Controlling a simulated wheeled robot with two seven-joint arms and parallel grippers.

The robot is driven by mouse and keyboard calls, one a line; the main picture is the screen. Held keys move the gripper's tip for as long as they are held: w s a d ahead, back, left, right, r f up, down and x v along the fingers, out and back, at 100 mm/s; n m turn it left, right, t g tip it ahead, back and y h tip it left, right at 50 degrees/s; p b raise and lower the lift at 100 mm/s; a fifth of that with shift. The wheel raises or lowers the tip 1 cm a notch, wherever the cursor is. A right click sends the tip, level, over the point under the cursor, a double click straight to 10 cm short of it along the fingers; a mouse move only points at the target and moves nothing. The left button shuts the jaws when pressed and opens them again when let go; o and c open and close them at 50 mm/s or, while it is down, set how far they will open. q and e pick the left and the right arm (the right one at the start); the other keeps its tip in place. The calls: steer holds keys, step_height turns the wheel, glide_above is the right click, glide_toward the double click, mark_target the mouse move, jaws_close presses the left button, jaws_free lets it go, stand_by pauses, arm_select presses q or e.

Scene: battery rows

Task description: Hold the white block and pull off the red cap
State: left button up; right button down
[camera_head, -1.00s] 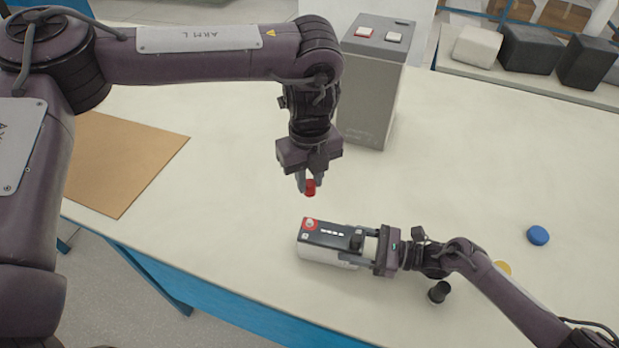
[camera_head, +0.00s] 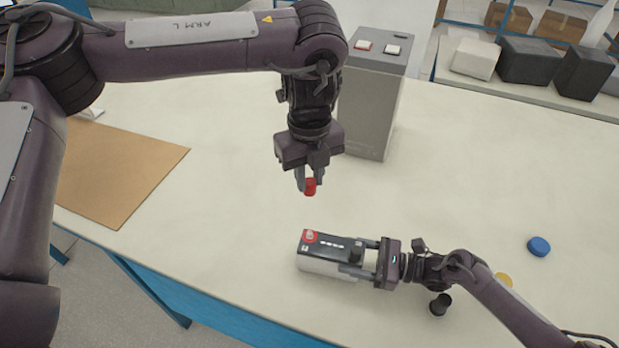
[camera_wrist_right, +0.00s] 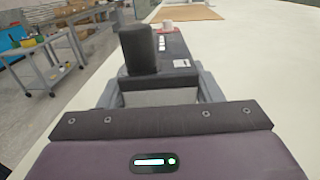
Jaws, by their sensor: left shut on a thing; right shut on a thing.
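The white block (camera_head: 322,267) has a dark top and lies on the table near its front edge. A red ring marks the far left end of its top, and a black cap (camera_head: 355,257) stands at its right end. My right gripper (camera_head: 367,261) is shut on the block's right end; the wrist view shows its fingers (camera_wrist_right: 160,88) on both sides of the block. The red cap (camera_head: 310,186) is held in my left gripper (camera_head: 309,184), above and apart from the block. The wrist view does not show the left gripper.
A grey box (camera_head: 372,105) with a red and a white button stands behind. A brown board (camera_head: 120,170) lies at left. A blue cap (camera_head: 538,246), a yellow disc (camera_head: 503,279) and a black cap (camera_head: 440,304) lie at right. The table middle is clear.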

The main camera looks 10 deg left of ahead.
steer(key=shift+c, duration=1.8)
jaws_free()
steer(key=shift+s+d, duration=0.1)
steer(key=shift+d, duration=3.65)
